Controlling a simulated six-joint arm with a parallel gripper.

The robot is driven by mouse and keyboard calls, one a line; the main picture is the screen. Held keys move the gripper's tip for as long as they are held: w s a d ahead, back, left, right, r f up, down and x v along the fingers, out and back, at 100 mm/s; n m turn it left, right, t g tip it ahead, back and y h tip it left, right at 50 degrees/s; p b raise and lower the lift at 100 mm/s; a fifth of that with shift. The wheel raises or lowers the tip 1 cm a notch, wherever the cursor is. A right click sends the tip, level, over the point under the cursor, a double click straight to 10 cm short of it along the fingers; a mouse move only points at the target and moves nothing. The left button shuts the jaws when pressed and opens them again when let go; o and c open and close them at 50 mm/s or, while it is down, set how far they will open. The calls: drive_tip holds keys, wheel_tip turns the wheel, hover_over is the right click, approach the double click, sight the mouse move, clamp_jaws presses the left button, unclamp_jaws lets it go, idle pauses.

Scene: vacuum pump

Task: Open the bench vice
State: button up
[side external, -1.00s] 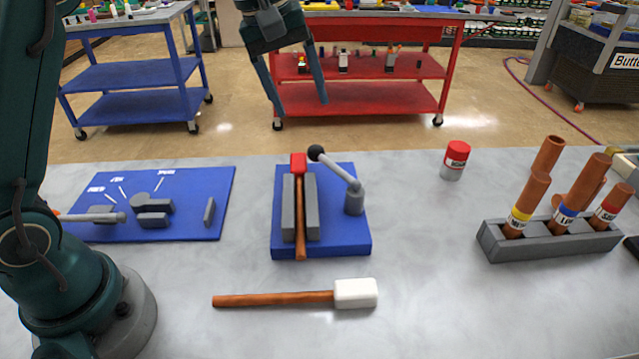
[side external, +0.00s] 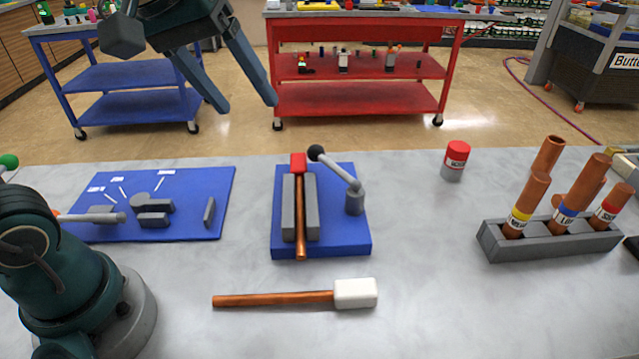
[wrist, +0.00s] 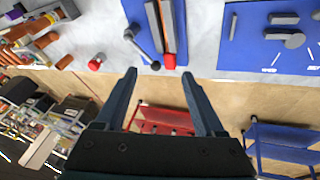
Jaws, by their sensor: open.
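The bench vice (side external: 313,208) stands on a blue base (side external: 345,242) near the middle of the table in the side view. Its two grey jaws lie on either side of a red-headed tool with a brown handle (side external: 299,220). Its lever, with a black ball end (side external: 316,152), slants from the grey post at the right up to the left. My gripper (side external: 250,107) is open and empty, high up and to the left, behind the vice. The wrist view also shows the open fingers (wrist: 166,85), with the vice lever (wrist: 143,47) beyond them at the top.
A white-headed mallet (side external: 355,293) lies in front of the vice. A blue board (side external: 190,225) with grey parts is at left. A red-capped container (side external: 456,160) and a grey rack (side external: 550,243) with several brown cylinders stand at right. Clear table lies between vice and rack.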

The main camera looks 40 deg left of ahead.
drive_tip(key=s+f+m, duration=0.6)
drive_tip(key=s+f, duration=0.2)
drive_tip(key=s, duration=0.2)
drive_tip(key=w+d+r+m+t, duration=0.1)
drive_tip(key=w+r+m+t, duration=0.3)
drive_tip(key=w+r+t, duration=0.7)
drive_tip(key=shift+w+d+r, duration=0.15)
drive_tip(key=shift+w+r, duration=3.9)
drive_tip(key=shift+r, duration=1.3)
